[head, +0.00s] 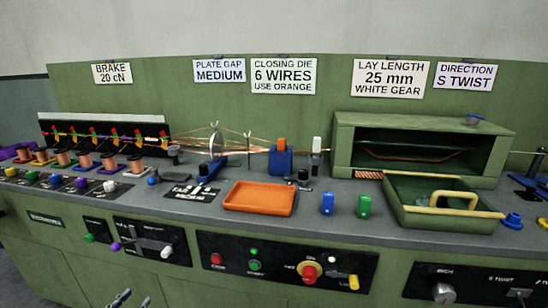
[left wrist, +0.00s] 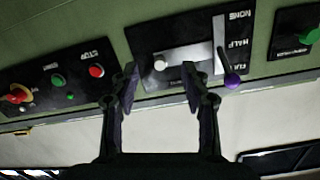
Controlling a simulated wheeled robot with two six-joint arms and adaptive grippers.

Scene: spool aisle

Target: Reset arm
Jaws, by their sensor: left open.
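My left gripper (head: 132,300) shows only as fingertips at the bottom edge of the head view. In the left wrist view the left gripper (left wrist: 160,84) is open, with nothing between its two dark fingers. The fingers point at the black lever panel (left wrist: 147,40) on the green front. A white-knobbed lever (left wrist: 161,63) shows between the fingertips and a purple-knobbed lever (left wrist: 232,80) beside them. Whether the fingers touch the panel I cannot tell. My right gripper is in neither view.
The bench top holds an orange tray (head: 260,197), a blue die (head: 327,203), a green die (head: 364,206) and several spools at the left. An open green box (head: 440,222) with a yellow handle (head: 455,201) stands at the right. A button panel (head: 285,265) lies on the front.

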